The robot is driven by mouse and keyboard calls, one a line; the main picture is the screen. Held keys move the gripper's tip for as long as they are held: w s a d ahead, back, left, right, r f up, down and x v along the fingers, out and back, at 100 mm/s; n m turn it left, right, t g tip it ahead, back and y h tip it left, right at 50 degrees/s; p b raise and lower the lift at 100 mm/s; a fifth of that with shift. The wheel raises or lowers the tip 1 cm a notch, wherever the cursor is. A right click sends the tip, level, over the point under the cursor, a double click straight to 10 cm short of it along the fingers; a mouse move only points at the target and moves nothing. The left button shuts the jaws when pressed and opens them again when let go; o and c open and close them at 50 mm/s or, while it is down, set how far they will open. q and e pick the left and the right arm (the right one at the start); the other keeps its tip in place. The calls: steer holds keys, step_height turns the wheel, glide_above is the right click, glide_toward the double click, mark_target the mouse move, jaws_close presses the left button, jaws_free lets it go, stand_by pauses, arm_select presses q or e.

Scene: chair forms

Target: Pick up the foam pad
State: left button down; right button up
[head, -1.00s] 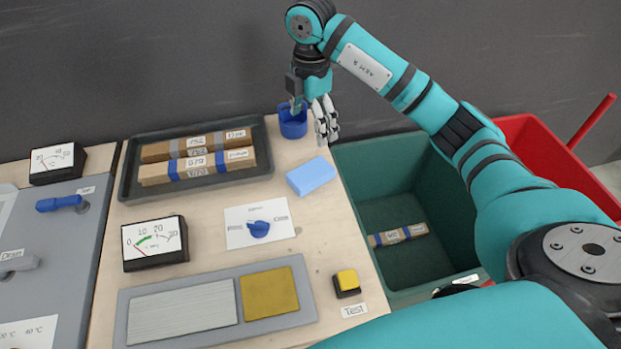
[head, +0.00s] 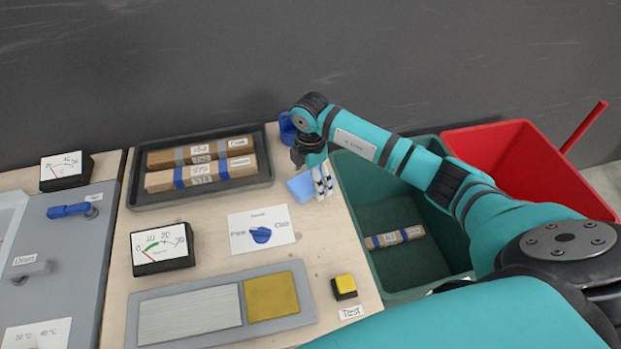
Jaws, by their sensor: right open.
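The foam pad is a light blue block (head: 299,187) lying on the wooden table, near its right edge. My right gripper (head: 322,180) is open and low over the pad's right end, its pale fingers pointing down. The fingers hide the pad's right end, so I cannot tell whether they touch it. My left gripper is not in the head view.
A blue cup (head: 287,128) stands just behind my right gripper, partly hidden by it. A dark tray (head: 134,188) with wrapped bars is left of the pad. A dial card (head: 279,218) lies in front. A green bin (head: 361,205) and red bin (head: 490,137) are at right.

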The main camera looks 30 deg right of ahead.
steer(key=shift+f, duration=0.5)
steer(key=c, duration=1)
steer(key=shift+c, duration=0.2)
steer(key=shift+r, duration=0.1)
steer(key=shift+r+b, duration=0.35)
steer(key=shift+r, duration=0.15)
step_height(320, 180, up, 2)
steer(key=shift+r+b, duration=0.2)
steer(key=shift+b, duration=0.45)
steer(key=s+a+b, duration=0.1)
steer(key=s+a, duration=0.1)
steer(key=s, duration=0.3)
steer(key=s+a+r+b, duration=0.1)
steer(key=s, duration=0.4)
steer(key=s+a+b, duration=0.1)
steer(key=s+a, duration=0.1)
steer(key=s, duration=0.3)
steer(key=shift+a+r, duration=0.25)
steer(key=shift+a, duration=0.1)
